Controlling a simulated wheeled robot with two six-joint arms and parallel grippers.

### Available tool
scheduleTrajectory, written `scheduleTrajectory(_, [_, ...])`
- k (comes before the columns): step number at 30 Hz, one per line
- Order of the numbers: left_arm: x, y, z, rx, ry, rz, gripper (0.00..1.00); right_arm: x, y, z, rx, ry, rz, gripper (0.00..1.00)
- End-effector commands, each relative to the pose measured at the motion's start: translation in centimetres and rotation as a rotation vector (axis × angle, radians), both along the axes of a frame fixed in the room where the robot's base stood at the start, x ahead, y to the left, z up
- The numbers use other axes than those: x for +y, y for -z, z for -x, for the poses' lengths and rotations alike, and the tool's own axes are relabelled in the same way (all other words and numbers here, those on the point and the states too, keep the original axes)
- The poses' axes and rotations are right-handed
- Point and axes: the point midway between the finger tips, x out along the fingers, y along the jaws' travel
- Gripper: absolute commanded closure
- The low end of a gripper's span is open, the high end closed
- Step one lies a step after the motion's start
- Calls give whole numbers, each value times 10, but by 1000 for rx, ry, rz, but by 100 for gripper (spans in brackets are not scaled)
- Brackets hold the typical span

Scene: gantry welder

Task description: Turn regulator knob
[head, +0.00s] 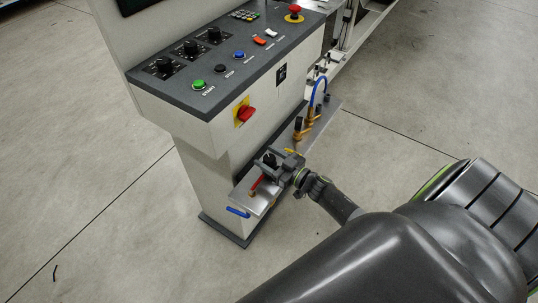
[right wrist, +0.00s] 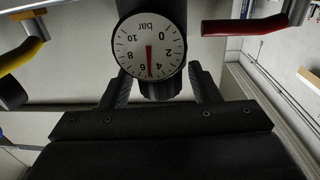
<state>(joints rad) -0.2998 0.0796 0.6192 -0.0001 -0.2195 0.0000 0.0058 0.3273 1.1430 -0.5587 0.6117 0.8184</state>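The regulator shows in the right wrist view as a round white gauge (right wrist: 151,46) marked "bar", upside down, with a red needle between 4 and 6. A dark cylindrical knob (right wrist: 161,88) is below it in the picture, partly hidden by the gauge. My right gripper (right wrist: 160,71) is open, one finger on each side of the knob, with a visible gap at both sides. In the head view my right gripper (head: 277,166) is at the regulator on the metal shelf of the machine, hiding most of it. My left gripper is not in view.
A red lever handle (head: 256,184) and a blue one (head: 238,212) are close to my right gripper on the metal shelf (head: 254,202). Brass fittings with a blue hose (head: 317,92) stand further along. The control panel (head: 226,60) with buttons overhangs above.

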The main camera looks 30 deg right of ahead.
Motion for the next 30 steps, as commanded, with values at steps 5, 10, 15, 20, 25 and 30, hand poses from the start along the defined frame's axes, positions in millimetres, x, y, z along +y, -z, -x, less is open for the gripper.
scheduleTrajectory(5, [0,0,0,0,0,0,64,0,2,1,3,1,1,43])
scheduleTrajectory(10, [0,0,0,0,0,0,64,0,3,1,5,1,1,43])
scheduleTrajectory(15, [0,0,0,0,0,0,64,-2,3,8,6,2,1,43])
scheduleTrajectory(20, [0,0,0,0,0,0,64,-11,4,31,8,2,4,43])
scheduleTrajectory(25, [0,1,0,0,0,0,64,-24,4,71,9,1,3,43])
scheduleTrajectory(30, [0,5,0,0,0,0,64,-37,4,110,8,1,3,43])
